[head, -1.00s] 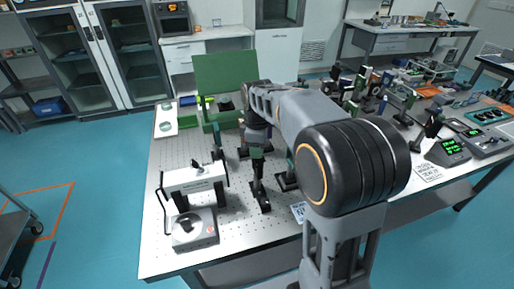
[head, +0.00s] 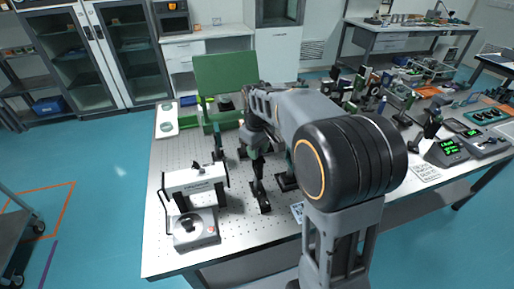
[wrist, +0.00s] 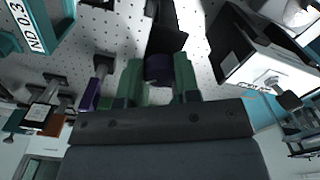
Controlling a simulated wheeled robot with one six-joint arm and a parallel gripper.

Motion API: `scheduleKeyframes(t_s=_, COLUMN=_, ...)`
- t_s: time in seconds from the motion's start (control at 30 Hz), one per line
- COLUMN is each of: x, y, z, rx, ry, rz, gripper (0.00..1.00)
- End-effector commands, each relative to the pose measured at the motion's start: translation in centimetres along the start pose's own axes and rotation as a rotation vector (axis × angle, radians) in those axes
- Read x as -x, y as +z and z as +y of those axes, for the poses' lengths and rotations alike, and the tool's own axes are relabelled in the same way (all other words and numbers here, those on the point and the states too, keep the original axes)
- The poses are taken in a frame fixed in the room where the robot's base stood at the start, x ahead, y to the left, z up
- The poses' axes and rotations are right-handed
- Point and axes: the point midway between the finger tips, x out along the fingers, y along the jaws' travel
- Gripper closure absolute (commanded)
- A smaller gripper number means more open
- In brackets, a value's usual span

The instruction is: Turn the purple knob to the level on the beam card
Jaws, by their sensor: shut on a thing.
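The purple knob (wrist: 158,68) is in the upper middle of the wrist view, at the end of a dark mount. My gripper (wrist: 158,84) has its two green fingers on either side of the knob and is shut on it. In the head view my gripper (head: 257,158) is small and dark, low over the optical table (head: 160,240), and the knob cannot be made out there. I cannot tell which item is the beam card, and no level can be read.
A green panel (head: 226,80) stands behind. Several optics mounts crowd the right. In the wrist view, a purple-ended post (wrist: 92,92) stands left of the fingers.

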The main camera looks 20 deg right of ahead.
Motion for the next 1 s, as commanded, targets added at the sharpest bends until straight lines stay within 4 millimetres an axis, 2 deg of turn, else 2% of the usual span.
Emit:
scheduleKeyframes(t_s=0.6, x=0.11, y=-0.02, z=0.01, rx=-0.574, ry=0.001, rz=0.001, gripper=0.93)
scheduleKeyframes(t_s=1.0, x=0.08, y=-0.02, z=0.01, rx=-0.835, ry=0.001, rz=0.001, gripper=0.93)
